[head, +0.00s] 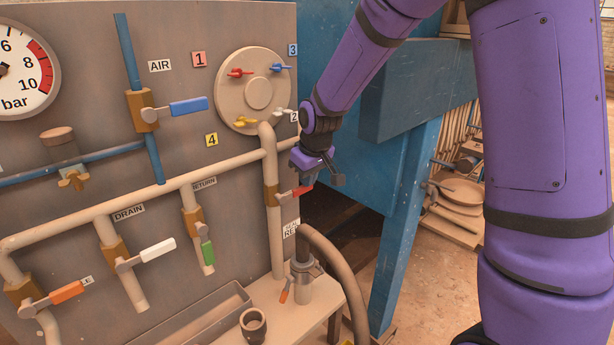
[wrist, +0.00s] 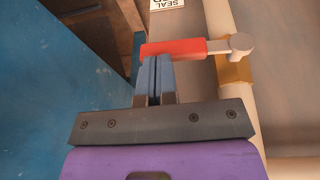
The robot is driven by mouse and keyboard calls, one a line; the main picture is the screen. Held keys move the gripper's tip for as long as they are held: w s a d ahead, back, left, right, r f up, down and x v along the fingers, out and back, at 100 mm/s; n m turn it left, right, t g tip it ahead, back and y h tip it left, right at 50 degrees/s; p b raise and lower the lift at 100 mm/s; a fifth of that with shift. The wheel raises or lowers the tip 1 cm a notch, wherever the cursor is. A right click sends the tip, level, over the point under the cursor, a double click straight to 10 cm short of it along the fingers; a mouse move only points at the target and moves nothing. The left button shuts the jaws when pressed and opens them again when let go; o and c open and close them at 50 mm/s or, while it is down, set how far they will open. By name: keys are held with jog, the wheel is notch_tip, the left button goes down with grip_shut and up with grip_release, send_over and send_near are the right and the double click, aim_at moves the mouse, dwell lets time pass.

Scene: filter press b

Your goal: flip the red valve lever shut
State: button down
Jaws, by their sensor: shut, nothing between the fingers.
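The red valve lever (head: 302,191) sits on a brass valve body (head: 271,195) on the vertical beige pipe at the panel's right edge. It points out to the right, across the pipe. In the wrist view the red lever (wrist: 175,48) lies across the top of my fingers, its pivot at the right. My gripper (head: 308,182) is shut and empty. Its fingertips (wrist: 155,62) are right at the lever's handle, near its free end; I cannot tell for certain whether they touch it. In the head view the gripper partly hides the lever's end.
Other levers are blue (head: 188,106), white (head: 158,250), green (head: 208,252) and orange (head: 67,292). A blue steel frame (head: 404,220) stands close to the right of my gripper. Below are a curved hose (head: 345,275), an orange-handled fitting (head: 284,295) and a small cup (head: 253,325).

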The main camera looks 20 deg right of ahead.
jog(key=shift+r, duration=0.45)
jog(key=w+d+v, duration=0.1)
jog(key=v, duration=1.2)
jog(key=shift+w+d, duration=0.2)
jog(key=shift+d, duration=0.05)
jog(key=s+d+r+m+t, duration=0.1)
jog(key=s+d+r+m, duration=0.1)
jog(key=s, duration=1.3)
jog(key=s+d+r+m, duration=0.2)
jog(key=s, duration=1.3)
jog(key=shift+s+r+t+h, duration=0.15)
jog(key=shift+r+t+h, duration=0.15)
jog(key=shift+r+t, duration=0.1)
